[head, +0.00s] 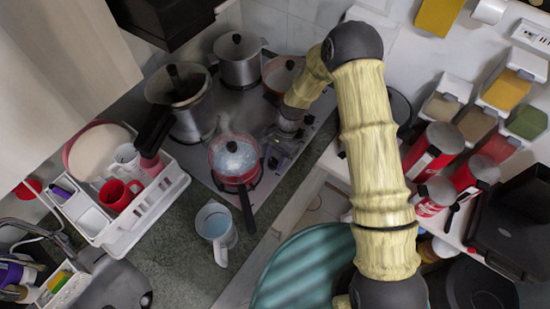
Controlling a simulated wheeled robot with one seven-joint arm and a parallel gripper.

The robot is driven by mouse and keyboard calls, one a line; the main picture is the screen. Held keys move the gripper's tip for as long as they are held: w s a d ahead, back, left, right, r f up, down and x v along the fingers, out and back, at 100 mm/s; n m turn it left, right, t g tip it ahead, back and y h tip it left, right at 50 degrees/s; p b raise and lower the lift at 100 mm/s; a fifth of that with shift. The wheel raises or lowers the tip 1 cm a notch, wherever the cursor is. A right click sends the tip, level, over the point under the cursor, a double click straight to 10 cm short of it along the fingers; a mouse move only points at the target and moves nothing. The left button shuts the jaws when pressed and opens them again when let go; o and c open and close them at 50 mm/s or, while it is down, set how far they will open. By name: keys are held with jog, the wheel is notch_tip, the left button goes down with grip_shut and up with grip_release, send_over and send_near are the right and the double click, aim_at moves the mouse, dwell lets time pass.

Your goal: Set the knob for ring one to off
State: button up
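The steel stove top (212,178) lies in the upper middle of the head view, with several cooking vessels on it. My gripper (272,157) is low over the right part of the stove, just right of the red saucepan (224,160). It is small and dark against the stove, so I cannot tell whether its fingers are open or shut. I cannot tell whether it touches anything. The knob for ring one cannot be made out; the gripper and arm cover part of the stove's right side.
A steel coffee pot (192,118), a lidded pot (240,70) and a red pan (281,72) crowd the stove. A light-blue mug (216,224) stands on the counter in front. A white dish rack (140,222) is left; spice dispensers (505,90) and red canisters (436,147) are right.

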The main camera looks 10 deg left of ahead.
jog(key=o, duration=0.3)
dwell(0.5)
